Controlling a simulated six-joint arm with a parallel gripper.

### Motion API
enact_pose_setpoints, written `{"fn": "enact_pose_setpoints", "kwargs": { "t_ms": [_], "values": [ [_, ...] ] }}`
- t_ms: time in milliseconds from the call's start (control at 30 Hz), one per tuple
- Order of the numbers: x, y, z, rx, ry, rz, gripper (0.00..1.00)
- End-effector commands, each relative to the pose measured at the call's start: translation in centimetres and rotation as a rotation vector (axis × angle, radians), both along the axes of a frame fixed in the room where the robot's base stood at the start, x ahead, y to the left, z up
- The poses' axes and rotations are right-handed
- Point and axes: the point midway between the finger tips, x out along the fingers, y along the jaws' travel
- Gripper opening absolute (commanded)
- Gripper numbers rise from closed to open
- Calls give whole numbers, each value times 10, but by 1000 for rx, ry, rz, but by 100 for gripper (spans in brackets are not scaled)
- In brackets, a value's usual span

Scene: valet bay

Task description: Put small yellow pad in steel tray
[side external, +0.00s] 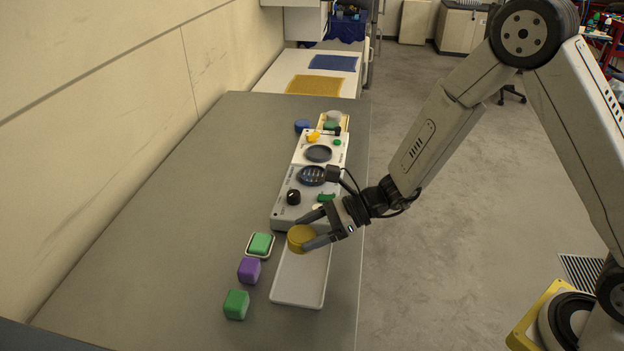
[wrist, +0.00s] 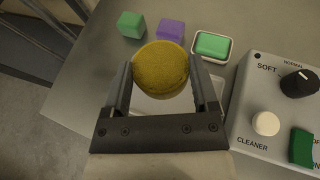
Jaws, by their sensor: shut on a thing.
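The small yellow pad (side external: 299,238) is a round, thick disc held between the two fingers of my gripper (side external: 309,232). In the side view it is in the air over the far end of the steel tray (side external: 304,299), a pale, shallow rectangular tray. In the wrist view the yellow pad (wrist: 161,68) sits between the fingertips of my gripper (wrist: 163,82) and hides much of the tray (wrist: 150,104) below. The gap between pad and tray is hard to judge.
Left of the tray are a green block (side external: 236,304), a purple block (side external: 249,270) and a green bar in a white dish (side external: 260,244). A grey control panel (side external: 290,213) with knobs stands just beyond the tray. The table's left side is clear.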

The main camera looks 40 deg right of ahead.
Motion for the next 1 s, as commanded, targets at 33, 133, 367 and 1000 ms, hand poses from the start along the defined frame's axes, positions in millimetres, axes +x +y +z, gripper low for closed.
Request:
{"fn": "enact_pose_setpoints", "kwargs": {
  "t_ms": [33, 133, 367, 1000],
  "values": [
    [0, 0, -2, 0, 1, 0, 21],
    [0, 0, -9, 0, 2, -1, 21],
    [0, 0, -32, -1, 3, -1, 21],
    [0, -1, -59, 0, 3, -2, 21]
  ]
}}
